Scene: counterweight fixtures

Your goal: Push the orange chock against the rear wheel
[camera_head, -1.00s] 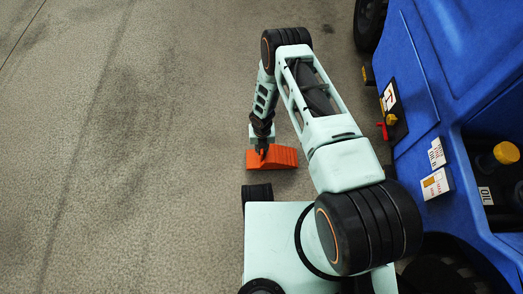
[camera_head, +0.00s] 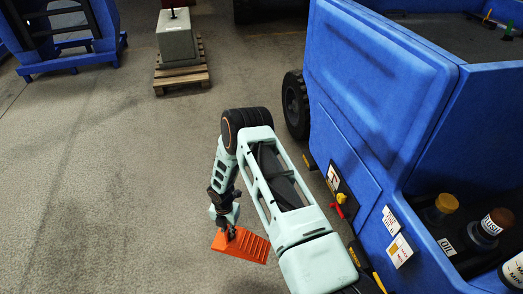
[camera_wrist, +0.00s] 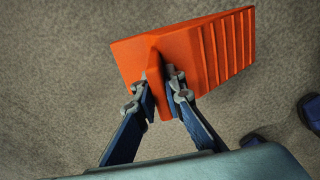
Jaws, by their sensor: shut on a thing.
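The orange chock (camera_head: 243,246) is a ridged wedge. In the head view it is at the lower middle, left of the blue vehicle (camera_head: 375,75). My gripper (camera_head: 229,232) is above it, shut on its upright fin. In the wrist view the fingers (camera_wrist: 160,88) pinch the fin of the chock (camera_wrist: 205,50), with the ridged slope to the right. I cannot tell whether the chock touches the floor. A black wheel (camera_head: 296,104) of the vehicle shows farther off, up and right of the chock and clear of it. I cannot tell whether it is the rear one.
A grey block (camera_head: 177,40) stands on a wooden pallet (camera_head: 181,79) at the back. A blue frame (camera_head: 72,65) stands at the back left. Bottles (camera_head: 488,228) sit in the vehicle's side recess. The floor (camera_head: 110,180) on the left is clear.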

